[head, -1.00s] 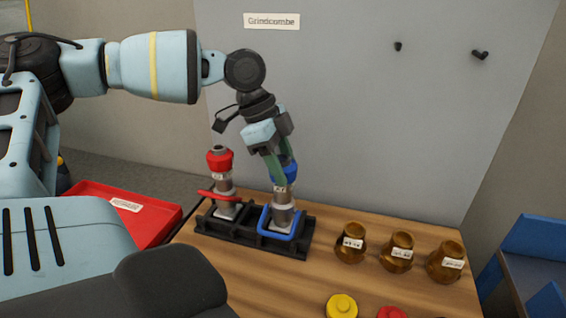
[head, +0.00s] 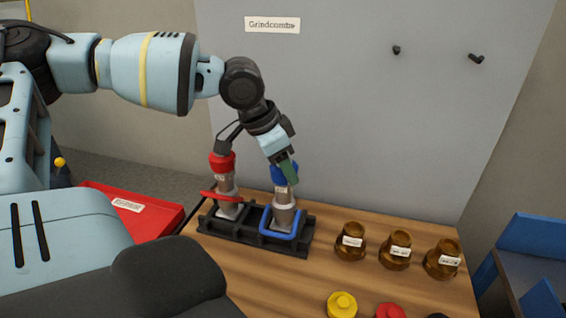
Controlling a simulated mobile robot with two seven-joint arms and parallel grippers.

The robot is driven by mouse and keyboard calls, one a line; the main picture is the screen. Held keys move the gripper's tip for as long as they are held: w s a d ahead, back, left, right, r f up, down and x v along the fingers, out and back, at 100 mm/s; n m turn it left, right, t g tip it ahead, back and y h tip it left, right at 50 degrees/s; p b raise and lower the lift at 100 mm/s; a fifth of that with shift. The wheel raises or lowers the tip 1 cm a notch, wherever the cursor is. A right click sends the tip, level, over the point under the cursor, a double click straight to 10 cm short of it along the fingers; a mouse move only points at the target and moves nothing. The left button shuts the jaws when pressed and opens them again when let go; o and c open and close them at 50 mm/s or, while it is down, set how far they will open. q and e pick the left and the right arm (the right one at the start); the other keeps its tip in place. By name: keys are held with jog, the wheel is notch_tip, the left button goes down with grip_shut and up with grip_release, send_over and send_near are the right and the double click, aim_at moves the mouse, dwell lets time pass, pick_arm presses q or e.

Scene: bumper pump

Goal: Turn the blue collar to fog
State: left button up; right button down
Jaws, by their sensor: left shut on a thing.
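The blue collar (head: 278,174) tops a metal pump body (head: 284,212) that stands upright in the black rack (head: 250,238), with a blue clip at its foot. My left gripper (head: 286,172) comes down over the collar from above, tilted, with its green fingers shut on it. The fingers hide part of the collar, and any mark on it cannot be read. A second pump with a red collar (head: 222,162) stands to the left in the same rack. My right gripper is not in view.
Several brown jars with white labels, one of them the nearest jar (head: 351,242), stand on the wooden table (head: 330,275) at right. Yellow (head: 342,305) and red (head: 390,311) caps lie at the front. A red tray (head: 150,215) is at left.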

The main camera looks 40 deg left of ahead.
pick_arm(q)
jog(key=shift+n+y, duration=0.3)
jog(key=shift+n, duration=0.6)
jog(key=n+y, duration=0.1)
jog(key=n, duration=0.1)
jog(key=shift+n, duration=0.4)
jog(key=n+y+b, duration=0.2)
jog(key=n, duration=0.3)
jog(key=shift+n, duration=0.4)
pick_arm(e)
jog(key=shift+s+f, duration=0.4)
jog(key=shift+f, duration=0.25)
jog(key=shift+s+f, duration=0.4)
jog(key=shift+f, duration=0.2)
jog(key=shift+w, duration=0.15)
pick_arm(q)
jog(key=o, duration=1)
jog(key=shift+r, duration=0.1)
